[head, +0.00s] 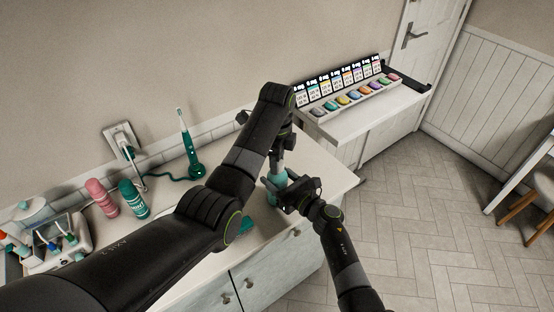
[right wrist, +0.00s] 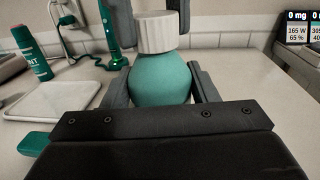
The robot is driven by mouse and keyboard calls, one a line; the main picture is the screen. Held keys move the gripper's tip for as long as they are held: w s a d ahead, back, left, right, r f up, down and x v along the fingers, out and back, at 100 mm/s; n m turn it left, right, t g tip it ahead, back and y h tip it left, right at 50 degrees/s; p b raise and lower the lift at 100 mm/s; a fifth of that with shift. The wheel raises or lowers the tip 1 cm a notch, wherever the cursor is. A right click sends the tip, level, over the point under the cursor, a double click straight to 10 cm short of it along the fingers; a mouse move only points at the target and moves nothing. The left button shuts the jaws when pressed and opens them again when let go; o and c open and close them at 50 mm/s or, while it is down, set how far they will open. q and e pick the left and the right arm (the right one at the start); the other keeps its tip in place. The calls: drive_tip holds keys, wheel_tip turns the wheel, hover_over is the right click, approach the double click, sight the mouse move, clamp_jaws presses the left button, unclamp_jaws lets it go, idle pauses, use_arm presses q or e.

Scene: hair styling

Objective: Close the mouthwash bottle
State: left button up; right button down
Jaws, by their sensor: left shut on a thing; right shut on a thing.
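The teal mouthwash bottle (head: 275,179) stands upright near the counter's right front; it also fills the middle of the right wrist view (right wrist: 160,82). Its white ribbed cap (right wrist: 156,33) sits right at the bottle's top, with no gap that I can see. My right gripper (head: 284,190) is shut around the bottle's body, one finger on each side. My left gripper (head: 279,146) comes down from above and is shut on the cap, its fingers on both sides in the right wrist view (right wrist: 148,22). The bottle's neck and thread are hidden.
A green electric toothbrush (head: 190,145) stands by the wall. Pink (head: 101,198) and green (head: 133,198) bottles stand left of it. A white tray (right wrist: 55,98) lies left of the mouthwash. A row of coloured pods (head: 350,97) is on the far right shelf. The counter's right end is clear.

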use_arm(q)
drive_tip(key=m, duration=0.7)
drive_tip(key=shift+w, duration=0.1)
drive_tip(key=o, duration=1)
wheel_tip(320, 180, up, 8)
drive_tip(key=shift+f, duration=0.2)
use_arm(e)
drive_tip(key=shift+c, duration=2.3)
unclamp_jaws()
